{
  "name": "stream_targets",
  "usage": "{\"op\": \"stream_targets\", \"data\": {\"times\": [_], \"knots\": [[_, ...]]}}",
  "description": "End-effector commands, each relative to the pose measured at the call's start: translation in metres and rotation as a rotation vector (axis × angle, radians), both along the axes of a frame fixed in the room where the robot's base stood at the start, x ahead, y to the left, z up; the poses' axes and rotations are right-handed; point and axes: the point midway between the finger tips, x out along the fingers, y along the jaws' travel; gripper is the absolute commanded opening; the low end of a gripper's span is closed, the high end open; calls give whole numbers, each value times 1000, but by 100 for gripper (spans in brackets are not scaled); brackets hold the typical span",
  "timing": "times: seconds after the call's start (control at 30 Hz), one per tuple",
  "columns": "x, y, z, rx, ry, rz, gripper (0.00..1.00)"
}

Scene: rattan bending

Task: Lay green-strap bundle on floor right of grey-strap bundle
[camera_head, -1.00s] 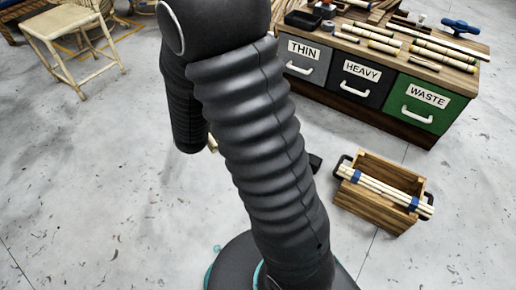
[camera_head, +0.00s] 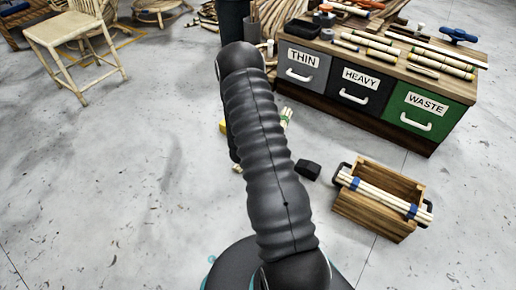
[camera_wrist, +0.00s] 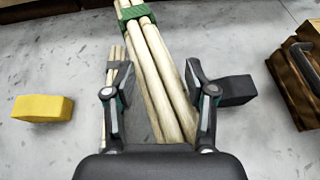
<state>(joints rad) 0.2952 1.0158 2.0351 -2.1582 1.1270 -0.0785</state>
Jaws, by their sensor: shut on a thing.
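In the wrist view my gripper (camera_wrist: 158,82) is shut on the green-strap bundle (camera_wrist: 160,60), pale poles that run lengthwise between the fingers. Its green strap (camera_wrist: 138,15) shows beyond the fingertips. In the head view the strap end of this bundle (camera_head: 286,117) shows just right of my arm, which hides the rest and the gripper. Thinner pale poles (camera_wrist: 112,52) lie on the floor to the left of the held bundle, partly behind the left finger. Height above the floor is hard to tell.
A yellow block (camera_wrist: 42,108) lies left and a black block (camera_wrist: 236,90) right of the held bundle. A wooden crate (camera_head: 375,215) carrying a blue-strap bundle (camera_head: 383,196) stands farther right. A drawer bench (camera_head: 375,88) stands behind. The left floor is open.

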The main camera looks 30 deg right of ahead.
Motion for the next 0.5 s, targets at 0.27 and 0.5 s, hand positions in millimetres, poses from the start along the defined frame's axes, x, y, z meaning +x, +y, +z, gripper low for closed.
{"op": "stream_targets", "data": {"times": [0.27, 0.5], "knots": [[-61, -57, -58, 0, 0, -214, 12], [-61, -63, -77, -1, -4, -251, 12]]}}
